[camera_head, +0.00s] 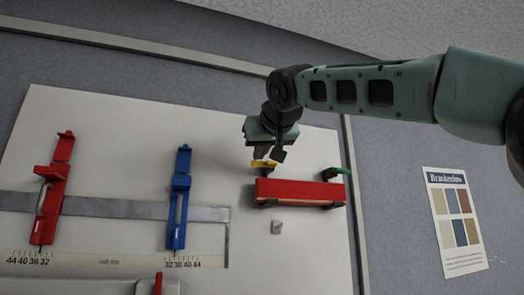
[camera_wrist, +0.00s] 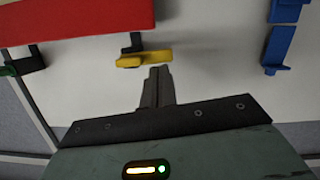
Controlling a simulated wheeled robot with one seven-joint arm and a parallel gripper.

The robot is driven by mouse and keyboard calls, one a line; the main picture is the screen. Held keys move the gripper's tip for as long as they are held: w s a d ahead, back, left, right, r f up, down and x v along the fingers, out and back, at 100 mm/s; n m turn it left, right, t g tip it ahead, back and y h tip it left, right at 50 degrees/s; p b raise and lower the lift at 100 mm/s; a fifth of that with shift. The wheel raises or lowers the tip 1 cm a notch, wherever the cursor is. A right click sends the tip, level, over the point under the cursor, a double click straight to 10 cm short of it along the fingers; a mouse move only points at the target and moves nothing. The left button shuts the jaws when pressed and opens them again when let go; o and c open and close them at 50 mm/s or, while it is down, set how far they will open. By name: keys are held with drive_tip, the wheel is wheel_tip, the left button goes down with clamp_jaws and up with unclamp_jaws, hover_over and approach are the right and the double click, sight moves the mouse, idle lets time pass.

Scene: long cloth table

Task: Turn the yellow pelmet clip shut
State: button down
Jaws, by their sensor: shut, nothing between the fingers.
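The yellow pelmet clip (camera_head: 264,165) sits at the upper left end of the red pelmet block (camera_head: 300,191) in the head view. In the wrist view the yellow clip (camera_wrist: 144,59) lies crosswise on a dark bracket, just beyond my fingertips. My gripper (camera_head: 268,155) is right above the clip in the head view, partly hiding it. In the wrist view my gripper (camera_wrist: 158,72) has its fingers together with nothing between them. The fingertips look very close to the clip; I cannot tell whether they touch. A green clip (camera_head: 340,171) is at the block's right end.
A blue slider (camera_head: 179,200) and a red slider (camera_head: 50,190) stand on a grey rail (camera_head: 110,206) to the left. A small grey knob (camera_head: 277,227) is below the red block. A colour card (camera_head: 455,222) lies at the right. The white board between blue slider and block is clear.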

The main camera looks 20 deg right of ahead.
sight(258, 165)
drive_tip(key=f+n+b, duration=0.1)
drive_tip(key=f+n+h+b, duration=0.1)
drive_tip(key=n, duration=0.1)
drive_tip(key=shift+a, duration=0.35)
drive_tip(key=n+b, duration=0.1)
drive_tip(key=n, duration=0.1)
drive_tip(key=f+n+h+b, duration=0.1)
drive_tip(key=n, duration=0.1)
drive_tip(key=shift+f+t+b, duration=0.3)
drive_tip(key=shift+t+b, duration=0.05)
drive_tip(key=shift+t, duration=0.05)
drive_tip(key=shift+d+f+h+b, duration=0.2)
drive_tip(key=shift+f+h+b, duration=0.1)
drive_tip(key=shift+b, duration=0.2)
drive_tip(key=shift+d+f, duration=0.1)
drive_tip(key=shift+f, duration=0.05)
